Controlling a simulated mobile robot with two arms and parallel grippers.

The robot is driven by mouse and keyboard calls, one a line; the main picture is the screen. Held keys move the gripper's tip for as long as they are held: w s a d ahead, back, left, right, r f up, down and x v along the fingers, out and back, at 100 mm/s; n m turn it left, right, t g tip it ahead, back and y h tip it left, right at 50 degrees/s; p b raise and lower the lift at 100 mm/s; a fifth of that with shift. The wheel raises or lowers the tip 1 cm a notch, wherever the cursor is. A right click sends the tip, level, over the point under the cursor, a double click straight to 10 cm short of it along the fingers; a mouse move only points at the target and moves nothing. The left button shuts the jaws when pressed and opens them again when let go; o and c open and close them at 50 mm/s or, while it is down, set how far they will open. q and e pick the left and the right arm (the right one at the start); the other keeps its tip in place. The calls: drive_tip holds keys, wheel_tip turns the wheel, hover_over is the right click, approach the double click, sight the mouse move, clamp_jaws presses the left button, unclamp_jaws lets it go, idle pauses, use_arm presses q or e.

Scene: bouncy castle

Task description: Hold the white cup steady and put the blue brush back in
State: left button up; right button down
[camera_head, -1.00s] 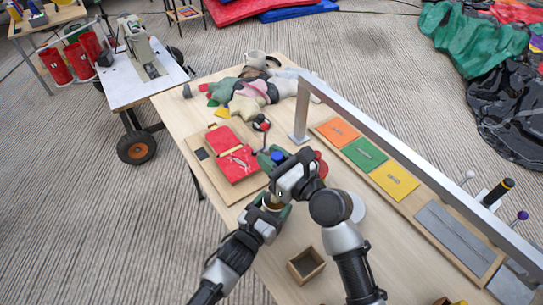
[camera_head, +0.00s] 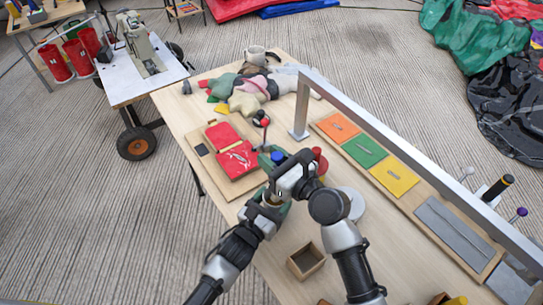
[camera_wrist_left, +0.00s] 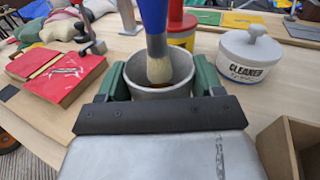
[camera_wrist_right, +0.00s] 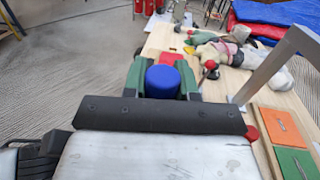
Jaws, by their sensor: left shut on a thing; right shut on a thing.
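The white cup (camera_wrist_left: 178,76) stands between the green fingers of my left gripper (camera_wrist_left: 160,85), which is shut on it, in the left wrist view. The blue brush (camera_wrist_left: 153,20) is upright over the cup, its pale bristles down at the mouth, in front of the dark inside; I cannot tell whether they touch anything. My right gripper (camera_wrist_right: 162,82) is shut on the brush, whose blue top (camera_wrist_right: 163,80) shows between the fingers. In the head view the blue top (camera_head: 278,157) shows beside my right gripper (camera_head: 283,170), above my left gripper (camera_head: 270,200); the cup is mostly hidden there.
A red box (camera_head: 237,160) lies on a board to the left. An open wooden box (camera_head: 306,262) is at the front. A metal rail (camera_head: 400,155) crosses the right side.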

drive_tip(key=shift+f, duration=0.4)
drive_tip(key=shift+f, duration=0.35)
drive_tip(key=shift+f, duration=0.35)
idle(0.3)
drive_tip(key=shift+f, duration=0.4)
drive_tip(key=c, duration=0.8)
unclamp_jaws()
